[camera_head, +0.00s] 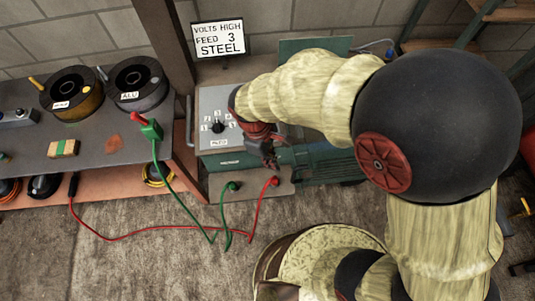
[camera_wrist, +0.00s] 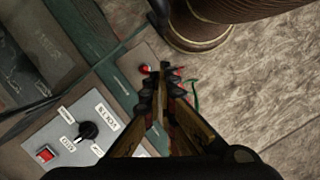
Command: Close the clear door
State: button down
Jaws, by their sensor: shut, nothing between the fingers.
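A green and grey machine (camera_head: 222,162) stands at the middle, with a grey dial panel on its top. A green panel (camera_head: 308,46) shows behind my arm. In the wrist view a dark, glassy pane (camera_wrist: 38,50) with a green frame (camera_wrist: 92,28) lies at the upper left; it may be the clear door, but I cannot tell how far it stands open. My arm hides much of this part in the head view. My gripper (camera_head: 268,158) is shut and empty, over the machine's front right corner. It also shows in the wrist view (camera_wrist: 166,74), apart from the pane.
The dial panel (camera_wrist: 70,146) has a black knob and a red switch. Red (camera_head: 275,181) and green (camera_head: 234,186) plugs with cables sit at the machine's front. A bench (camera_head: 100,142) with two wire spools stands left. A sign (camera_head: 218,38) stands behind. The floor in front is mostly open.

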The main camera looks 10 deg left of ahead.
jog(key=shift+s+d+r, duration=0.1)
jog(key=shift+s+d, duration=0.15)
jog(key=shift+d, duration=0.55)
jog(key=shift+s+d+r, duration=0.1)
jog(key=shift+s+d, duration=0.15)
jog(key=shift+d, duration=0.55)
jog(key=shift+d, duration=0.1)
